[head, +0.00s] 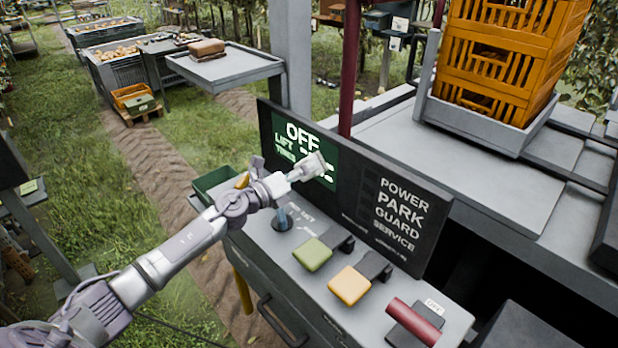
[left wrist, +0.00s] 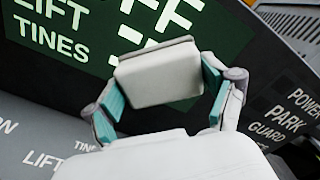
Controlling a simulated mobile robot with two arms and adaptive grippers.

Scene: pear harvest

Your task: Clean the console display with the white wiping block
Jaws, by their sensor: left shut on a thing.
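The console display (head: 283,128) is a dark green lit panel with white lettering, OFF above LIFT and TINES. It stands upright at the back of the console. My left gripper (head: 300,169) reaches in from the left and is shut on the white wiping block (left wrist: 158,76). In the left wrist view the teal pads of the gripper (left wrist: 161,93) grip the block at its two sides. The block is in front of the lower right part of the display (left wrist: 90,47) and hides some of its lettering. I cannot tell whether it touches the surface. My right gripper is not in view.
Below the display, the console top carries a blue knob (head: 282,220), a green lever (head: 312,254), a yellow lever (head: 349,286) and a red handle (head: 414,323). A black board (head: 398,212) lettered POWER, PARK, GUARD, SERVICE adjoins the display. A red post (head: 349,70) rises behind.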

